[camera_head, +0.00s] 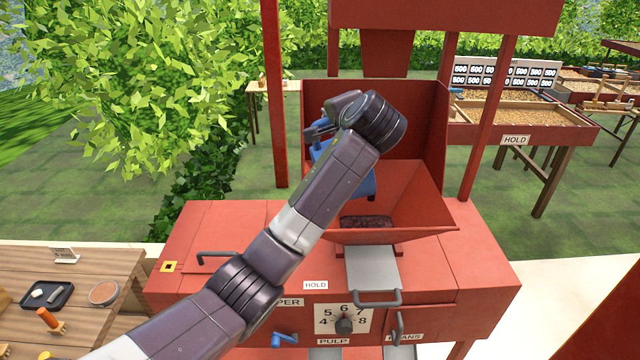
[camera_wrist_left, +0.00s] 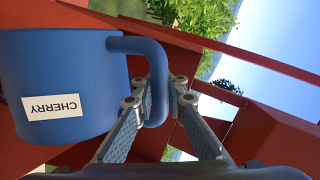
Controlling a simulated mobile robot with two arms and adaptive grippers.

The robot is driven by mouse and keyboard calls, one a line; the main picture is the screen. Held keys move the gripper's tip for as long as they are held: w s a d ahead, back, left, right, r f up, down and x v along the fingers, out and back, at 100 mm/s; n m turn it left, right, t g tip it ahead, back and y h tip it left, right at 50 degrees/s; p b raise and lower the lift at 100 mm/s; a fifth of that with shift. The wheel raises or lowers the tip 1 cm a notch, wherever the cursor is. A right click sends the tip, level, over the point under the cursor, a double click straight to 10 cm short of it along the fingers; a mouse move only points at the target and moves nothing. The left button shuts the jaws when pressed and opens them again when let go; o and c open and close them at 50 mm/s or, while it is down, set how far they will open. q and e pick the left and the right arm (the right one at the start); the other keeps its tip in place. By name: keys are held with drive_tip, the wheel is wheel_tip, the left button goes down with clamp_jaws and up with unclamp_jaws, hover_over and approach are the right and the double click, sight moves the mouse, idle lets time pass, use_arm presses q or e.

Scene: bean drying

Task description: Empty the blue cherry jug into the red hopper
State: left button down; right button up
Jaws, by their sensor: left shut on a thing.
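The blue cherry jug (camera_head: 364,184) is over the red hopper (camera_head: 432,207), mostly hidden behind my left arm in the head view. In the left wrist view the jug (camera_wrist_left: 60,70) fills the left side, its CHERRY label upside down. Sky lies to the right there, so the jug looks tipped well over. Its mouth is not clearly visible. My left gripper (camera_head: 318,132) is shut on the jug's handle, which sits between the fingers (camera_wrist_left: 163,95) in the wrist view. Dark cherries (camera_head: 366,222) lie at the bottom of the hopper. My right gripper is not in view.
The hopper sits on a red machine (camera_head: 210,225) with a dial (camera_head: 344,324), handles and red posts (camera_head: 276,90) on both sides. A wooden table (camera_head: 95,265) with small items is at left. Drying beds (camera_head: 530,132) stand back right.

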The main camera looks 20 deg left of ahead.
use_arm(q)
drive_tip(key=shift+w+d+r+m+y, duration=0.15)
drive_tip(key=shift+w+d+r+m, duration=0.1)
drive_tip(key=shift+d, duration=0.2)
drive_tip(key=shift+w+d+r+m+y, duration=0.15)
drive_tip(key=shift+d+r, duration=0.1)
drive_tip(key=shift+d, duration=0.15)
drive_tip(key=shift+m+g+y, duration=0.3)
drive_tip(key=shift+m+y, duration=0.2)
drive_tip(key=shift+m, duration=0.3)
drive_tip(key=shift+w+d+r, duration=0.2)
drive_tip(key=shift+w+d, duration=0.15)
drive_tip(key=shift+d, duration=0.3)
drive_tip(key=shift+w+d+r, duration=0.2)
drive_tip(key=shift+w+d, duration=0.1)
drive_tip(key=shift+d, duration=0.35)
drive_tip(key=shift+w+d+r, duration=0.2)
drive_tip(key=shift+w+d, duration=0.15)
drive_tip(key=shift+d, duration=0.3)
